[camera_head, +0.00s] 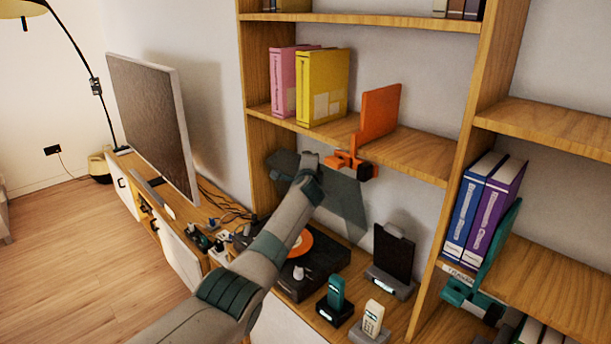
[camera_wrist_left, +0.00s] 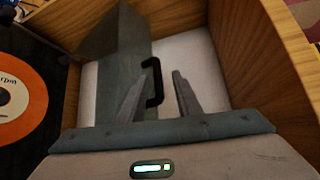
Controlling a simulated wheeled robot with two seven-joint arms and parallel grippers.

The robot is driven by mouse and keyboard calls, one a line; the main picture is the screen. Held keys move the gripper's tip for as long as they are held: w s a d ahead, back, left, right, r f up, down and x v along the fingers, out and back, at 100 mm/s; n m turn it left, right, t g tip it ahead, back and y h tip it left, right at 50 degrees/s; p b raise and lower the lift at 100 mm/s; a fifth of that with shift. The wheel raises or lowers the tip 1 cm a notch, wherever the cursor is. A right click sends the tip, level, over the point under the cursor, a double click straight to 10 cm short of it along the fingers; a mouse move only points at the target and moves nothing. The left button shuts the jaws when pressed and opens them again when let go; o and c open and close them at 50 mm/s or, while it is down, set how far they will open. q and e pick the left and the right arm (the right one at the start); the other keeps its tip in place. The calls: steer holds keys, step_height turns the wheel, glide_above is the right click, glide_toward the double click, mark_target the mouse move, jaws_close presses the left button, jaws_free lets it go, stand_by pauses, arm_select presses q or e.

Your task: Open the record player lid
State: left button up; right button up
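The record player (camera_head: 322,262) is a dark box with an orange-centred record (camera_head: 302,243) on the low cabinet. Its grey see-through lid (camera_head: 347,200) stands raised and tilted at the back, near the wall. In the left wrist view the lid (camera_wrist_left: 118,42) shows as a grey panel with a black handle (camera_wrist_left: 152,80). My left gripper (camera_wrist_left: 157,98) is open, its two fingers apart with the handle between them; I cannot tell whether they touch it. In the head view my left arm passes over the player, and its fingers are hard to make out. My right gripper is not in view.
A shelf above holds pink and yellow binders (camera_head: 322,85) and an orange bookend (camera_head: 379,112) with a clamp overhanging its edge near my wrist. Phones (camera_head: 336,293) and a dark tablet stand (camera_head: 392,256) stand right of the player. A television (camera_head: 152,125) is at left.

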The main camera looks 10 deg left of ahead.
arm_select(q)
steer(key=shift+s+r, duration=0.2)
steer(key=shift+s, duration=0.2)
steer(key=b+v, duration=0.2)
steer(key=v, duration=1.2)
steer(key=shift+s, duration=0.2)
steer(key=shift+a, duration=0.1)
